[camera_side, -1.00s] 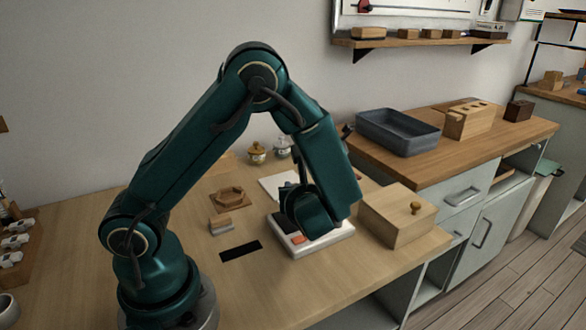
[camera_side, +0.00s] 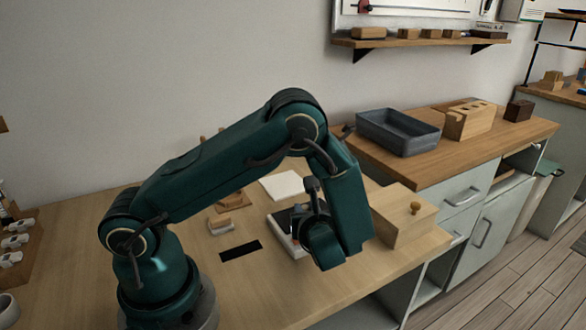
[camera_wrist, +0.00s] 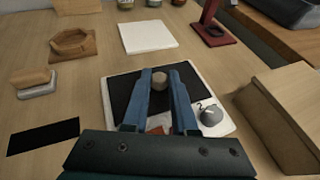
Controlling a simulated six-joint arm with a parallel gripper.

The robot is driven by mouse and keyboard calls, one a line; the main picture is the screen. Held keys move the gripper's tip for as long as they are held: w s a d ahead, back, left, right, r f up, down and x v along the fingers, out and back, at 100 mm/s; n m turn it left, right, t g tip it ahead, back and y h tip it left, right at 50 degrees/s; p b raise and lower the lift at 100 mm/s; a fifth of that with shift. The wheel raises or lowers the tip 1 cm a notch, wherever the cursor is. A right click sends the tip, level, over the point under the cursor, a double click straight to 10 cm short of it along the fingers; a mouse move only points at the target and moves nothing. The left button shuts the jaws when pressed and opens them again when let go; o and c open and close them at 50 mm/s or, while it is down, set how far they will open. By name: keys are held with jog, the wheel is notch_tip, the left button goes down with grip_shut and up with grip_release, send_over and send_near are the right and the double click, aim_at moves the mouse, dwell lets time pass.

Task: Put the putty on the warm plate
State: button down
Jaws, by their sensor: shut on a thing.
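My gripper (camera_wrist: 161,74) is shut on a small beige-grey lump, which I take to be the putty (camera_wrist: 160,83), between its blue fingertips. In the wrist view the lump shows over the black top of the warm plate (camera_wrist: 118,100), a white-edged slab with a grey knob (camera_wrist: 210,115). I cannot tell whether the lump touches the plate. A red-orange patch (camera_wrist: 158,130) shows low between the fingers. In the side view my arm hides much of the warm plate (camera_side: 281,228), and the putty cannot be made out.
A wooden box (camera_side: 404,216) with a knob stands close right of the plate. A white square sheet or tile (camera_wrist: 147,36) lies behind it. A wooden holder (camera_wrist: 73,44), a small block (camera_wrist: 34,83) and a black strip (camera_wrist: 43,136) lie left. A dark red stand (camera_wrist: 212,25) is behind right.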

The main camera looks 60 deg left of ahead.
jog(key=shift+f, duration=0.15)
jog(key=c, duration=0.7)
grip_release()
